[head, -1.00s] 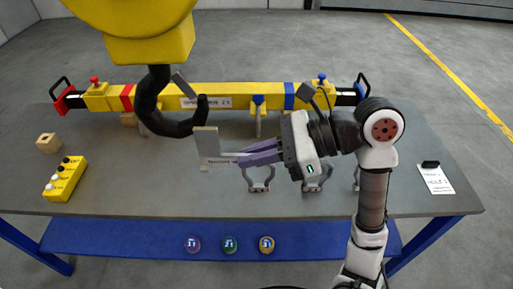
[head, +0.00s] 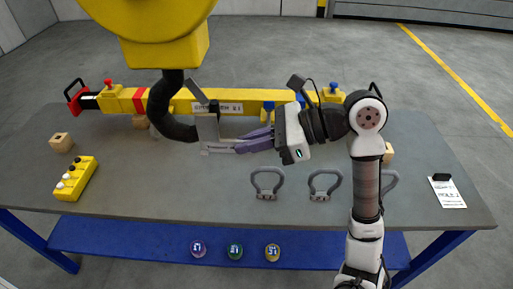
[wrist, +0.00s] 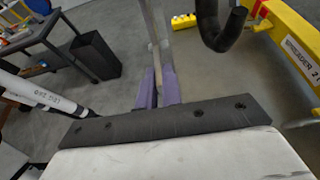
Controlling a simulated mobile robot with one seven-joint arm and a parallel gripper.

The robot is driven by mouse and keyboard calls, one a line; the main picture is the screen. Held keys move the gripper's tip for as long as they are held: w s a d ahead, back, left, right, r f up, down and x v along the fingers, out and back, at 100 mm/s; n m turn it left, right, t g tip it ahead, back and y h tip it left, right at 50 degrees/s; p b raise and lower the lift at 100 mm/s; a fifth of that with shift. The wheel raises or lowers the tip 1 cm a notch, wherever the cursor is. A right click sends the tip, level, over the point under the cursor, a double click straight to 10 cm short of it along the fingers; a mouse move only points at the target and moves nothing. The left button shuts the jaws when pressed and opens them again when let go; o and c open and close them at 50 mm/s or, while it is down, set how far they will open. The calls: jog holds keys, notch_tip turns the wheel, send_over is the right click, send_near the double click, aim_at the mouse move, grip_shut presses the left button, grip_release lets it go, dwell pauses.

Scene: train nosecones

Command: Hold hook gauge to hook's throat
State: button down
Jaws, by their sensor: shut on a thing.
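The black crane hook (head: 165,108) hangs from the yellow block (head: 165,40) above the bench; it also shows in the wrist view (wrist: 213,32). A grey latch bar (head: 196,91) is at its opening. My gripper (head: 240,146) is shut on the flat grey hook gauge (head: 209,133) with its purple fingers. The gauge stands upright and overlaps the hook's opening and tip in the head view, hiding part of them. In the wrist view the gauge (wrist: 155,25) rises from the fingers (wrist: 160,88), with a visible gap left of the hook. I cannot tell contact with the throat.
A yellow spreader beam (head: 240,102) lies behind the hook. Several grey shackles (head: 267,183) stand at the bench's front. Round tags (head: 235,250) lie on the blue lower shelf.

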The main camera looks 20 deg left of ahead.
jog(key=w+a, duration=0.5)
jog(key=shift+w+a, duration=0.25)
jog(key=shift+a, duration=0.15)
dwell(0.4)
dwell(1.3)
jog(key=v, duration=1.2)
dwell(0.5)
jog(key=shift+f, duration=0.15)
dwell(0.4)
